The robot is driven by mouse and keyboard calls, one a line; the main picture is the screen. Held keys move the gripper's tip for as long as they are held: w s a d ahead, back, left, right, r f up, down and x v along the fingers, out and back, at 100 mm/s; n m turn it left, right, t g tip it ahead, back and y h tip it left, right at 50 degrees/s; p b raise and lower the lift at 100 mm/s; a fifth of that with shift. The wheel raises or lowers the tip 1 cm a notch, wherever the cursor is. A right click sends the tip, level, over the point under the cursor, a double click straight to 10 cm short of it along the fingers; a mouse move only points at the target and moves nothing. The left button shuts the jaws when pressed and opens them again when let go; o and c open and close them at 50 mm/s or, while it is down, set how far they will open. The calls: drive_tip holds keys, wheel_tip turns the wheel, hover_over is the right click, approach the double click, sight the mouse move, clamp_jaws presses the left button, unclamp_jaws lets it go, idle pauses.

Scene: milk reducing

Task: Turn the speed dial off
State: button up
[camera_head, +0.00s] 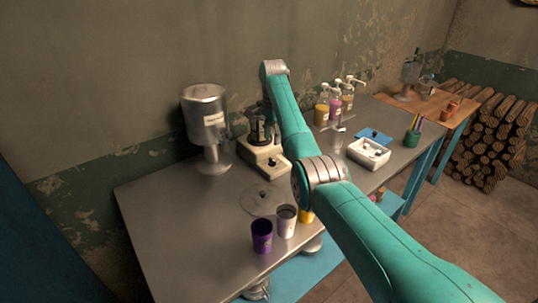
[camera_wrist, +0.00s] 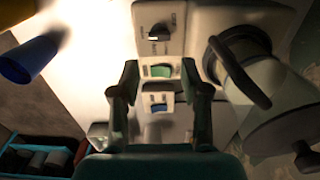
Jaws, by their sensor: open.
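The speed dial (camera_wrist: 158,33) is a small dark knob with a light face on the beige front panel of the machine (camera_wrist: 205,15). It shows at the top of the wrist view, with small printed labels around it.
A metal dispenser (camera_head: 205,115) stands left of the machine on the metal table (camera_head: 160,215). A purple cup (camera_head: 262,236) and a white cup (camera_head: 286,220) stand near the front edge. Pump bottles (camera_head: 335,105) and a white tray (camera_head: 368,153) are to the right.

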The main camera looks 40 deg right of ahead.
sight(272, 159)
wheel_tip(272, 159, down, 10)
drive_tip(key=shift+r, duration=0.25)
clamp_jaws()
